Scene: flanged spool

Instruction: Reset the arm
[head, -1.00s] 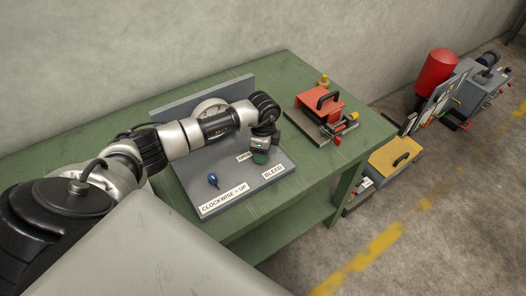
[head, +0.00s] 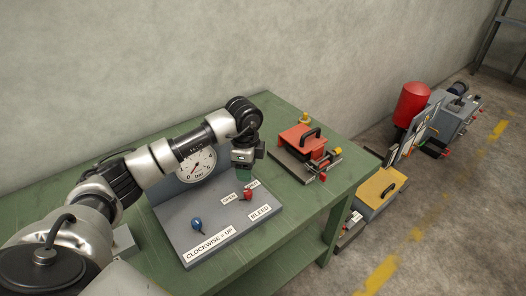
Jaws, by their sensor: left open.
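My left arm comes in from the left and arches over the grey panel (head: 216,224) on the green table. My left gripper (head: 243,168) is at the end of the arm, pointing down above the back right part of the panel. It is open, with nothing seen in it. A red knob (head: 246,194) stands on the panel just below the gripper, apart from it. A blue knob (head: 197,224) sits nearer the front left. A round dial gauge (head: 196,165) at the back is partly covered by my arm. My right gripper is not in view.
A yellow-topped case (head: 380,187) and a red cylinder (head: 411,104) stand on the floor beyond. The wall is close behind the table.

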